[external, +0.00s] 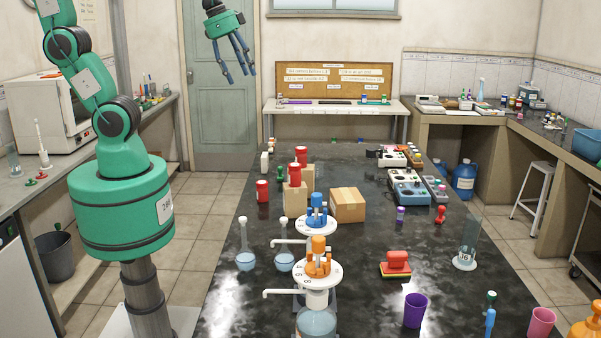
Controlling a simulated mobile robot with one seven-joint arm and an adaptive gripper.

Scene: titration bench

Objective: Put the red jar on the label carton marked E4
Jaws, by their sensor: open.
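One red jar (262,191) stands on the black bench, left of the tan cartons. A second red jar (295,174) sits on top of a small tan carton (295,199). A third red jar (301,154) shows just behind, apparently on another tan carton (309,176) that is partly hidden. A wider tan carton (348,206) lies to the right with nothing on top. I cannot read an E4 mark on any carton. My gripper (238,73) is open and empty, high in the air at the upper left, well above and away from the jars and cartons.
Two dispensers with a blue top (317,210) and an orange top (318,258) stand in front of the cartons. Two flasks (245,257) (285,259) stand to their left. A green item (280,174) is beside the cartons.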

